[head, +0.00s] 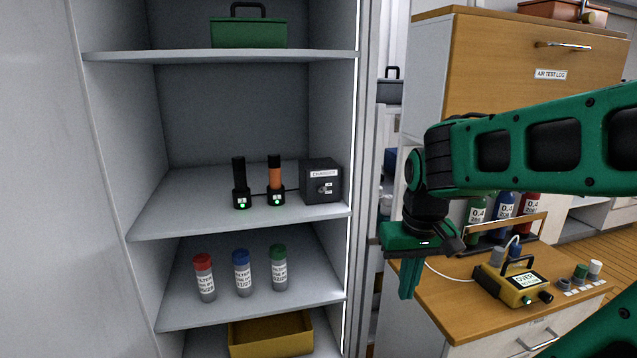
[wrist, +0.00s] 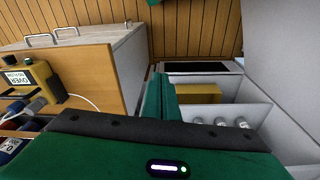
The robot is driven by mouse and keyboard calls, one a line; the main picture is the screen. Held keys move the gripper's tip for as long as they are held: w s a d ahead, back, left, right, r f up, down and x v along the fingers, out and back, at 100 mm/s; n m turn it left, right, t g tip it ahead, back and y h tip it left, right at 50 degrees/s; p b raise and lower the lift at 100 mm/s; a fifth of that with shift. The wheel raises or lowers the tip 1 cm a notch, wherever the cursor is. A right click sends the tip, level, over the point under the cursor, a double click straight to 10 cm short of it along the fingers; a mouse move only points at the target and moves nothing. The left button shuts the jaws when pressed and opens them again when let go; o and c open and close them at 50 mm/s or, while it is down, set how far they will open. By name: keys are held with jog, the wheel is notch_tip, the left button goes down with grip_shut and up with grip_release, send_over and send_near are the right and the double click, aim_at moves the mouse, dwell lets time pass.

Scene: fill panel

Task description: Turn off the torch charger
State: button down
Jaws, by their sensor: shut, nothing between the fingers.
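The charger (head: 320,182) is a dark grey box labelled CHARGER on the middle shelf of the open cabinet, with a small switch or knob (head: 324,189) on its front. Two torches stand in lit docks beside it: a black one (head: 239,174) and an orange one (head: 274,172). Green lights glow on both docks. My green gripper (head: 408,284) is shut and empty, fingers pointing down, right of the cabinet and apart from the charger. Its fingers also show in the wrist view (wrist: 160,97). The charger is not visible there.
The cabinet's side edge (head: 356,150) stands between my gripper and the shelf. Three capped tubes (head: 242,273) stand on the shelf below, above a yellow bin (head: 270,335). A green case (head: 248,32) sits above. A wooden bench (head: 480,312) with a yellow meter (head: 512,284) is at right.

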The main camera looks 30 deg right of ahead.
jog(key=w+d+r+n+t+h, duration=0.15)
jog(key=w+r, duration=0.25)
jog(key=w, duration=0.7)
jog(key=w+d+r+n+t+h, duration=0.1)
jog(key=w+d+r+n+t, duration=0.2)
jog(key=w, duration=0.7)
jog(key=n+t, duration=0.2)
jog(key=t, duration=0.1)
send_near(323, 190)
notch_tip(323, 190, up, 4)
jog(key=a, duration=0.1)
jog(key=shift+f+m+h, duration=0.25)
jog(key=shift+w+f, duration=0.1)
jog(key=x, duration=0.9)
jog(key=shift+w+d+f, duration=0.15)
jog(key=shift+w+f, duration=0.05)
jog(key=shift+f, duration=0.1)
jog(key=shift+d, duration=0.15)
